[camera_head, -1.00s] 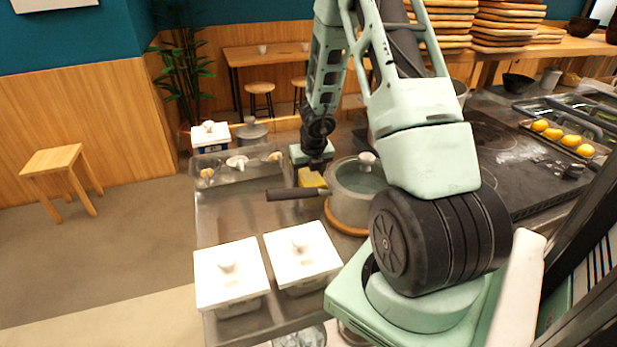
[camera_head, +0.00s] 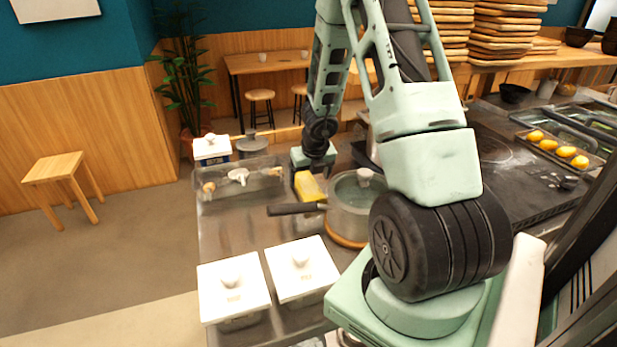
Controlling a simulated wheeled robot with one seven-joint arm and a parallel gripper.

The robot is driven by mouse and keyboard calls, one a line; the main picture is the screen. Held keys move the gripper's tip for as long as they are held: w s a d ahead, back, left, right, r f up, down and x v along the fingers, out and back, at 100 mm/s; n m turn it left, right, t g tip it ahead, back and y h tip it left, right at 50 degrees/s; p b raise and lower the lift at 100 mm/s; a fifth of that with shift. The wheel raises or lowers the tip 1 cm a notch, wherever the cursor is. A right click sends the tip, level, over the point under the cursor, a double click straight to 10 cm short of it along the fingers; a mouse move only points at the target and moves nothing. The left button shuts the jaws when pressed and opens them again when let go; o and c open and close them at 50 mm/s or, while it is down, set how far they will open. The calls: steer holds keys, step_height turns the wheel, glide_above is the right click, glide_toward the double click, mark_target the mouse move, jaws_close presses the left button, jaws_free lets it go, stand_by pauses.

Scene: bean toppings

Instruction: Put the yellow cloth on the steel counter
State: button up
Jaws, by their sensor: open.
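The yellow cloth (camera_head: 309,187) lies low at the steel counter (camera_head: 225,225), just behind the long dark handle of a lidded pot (camera_head: 354,207). It looks like a small folded block, and the handle hides part of its near edge. My gripper (camera_head: 313,168) is just above and behind the cloth. The jaws are open, but the fingertips are small and dark, and I cannot tell whether they touch the cloth. Contact between the cloth's underside and the counter is hidden.
Two white-lidded containers (camera_head: 234,286) (camera_head: 300,268) stand at the counter's near end. A clear tray with utensils (camera_head: 215,188) is left of the cloth. The black stove (camera_head: 525,180) is at right. Bare counter shows between the tray and the containers.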

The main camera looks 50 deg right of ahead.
steer(key=p+v, duration=0.4)
steer(key=v, duration=0.3)
steer(key=shift+s+r, duration=0.15)
steer(key=shift+r, duration=0.15)
steer(key=shift+a, duration=0.1)
